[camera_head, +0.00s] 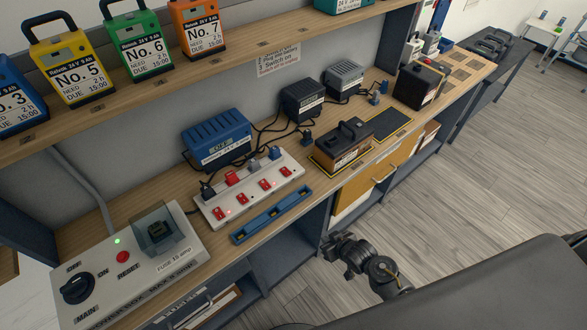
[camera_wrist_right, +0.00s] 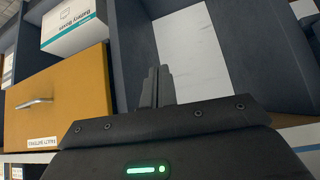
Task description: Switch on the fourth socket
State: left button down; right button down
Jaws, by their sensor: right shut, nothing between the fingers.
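A white power strip (camera_head: 250,188) lies on the bench with a row of sockets and red switches. The switch at its right end (camera_head: 286,170) is red; I cannot tell if it is on. My left gripper is not in view.
A blue tray (camera_head: 272,215) lies in front of the strip. A control box (camera_head: 130,270) with a green light stands at left. Chargers such as the blue one (camera_head: 216,138) stand behind, with cables. A yellow drawer (camera_wrist_right: 60,95) is beside my right gripper.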

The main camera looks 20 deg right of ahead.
jog(key=w+a+r+t+y, duration=0.1)
jog(key=w+r, duration=0.2)
jog(key=r, duration=0.5)
jog(key=w+a+r+n+t+y, duration=0.1)
jog(key=w+r+t, duration=0.1)
jog(key=r, duration=0.6)
jog(key=w+a+r+t+y+p, duration=0.1)
jog(key=w+r, duration=0.4)
jog(key=r, duration=0.4)
jog(key=shift+a+n+t, duration=0.3)
jog(key=shift+n, duration=0.1)
jog(key=p, duration=0.2)
send_over(286, 171)
jog(key=s+d, duration=0.1)
jog(key=s, duration=0.2)
notch_tip(286, 171, down, 3)
jog(key=shift+f, duration=0.15)
notch_tip(286, 171, down, 2)
jog(key=shift+f+p, duration=0.25)
jog(key=shift+p, duration=0.1)
jog(key=shift+s+d+f, duration=0.1)
jog(key=shift+s+f, duration=0.05)
jog(key=shift+f, duration=0.75)
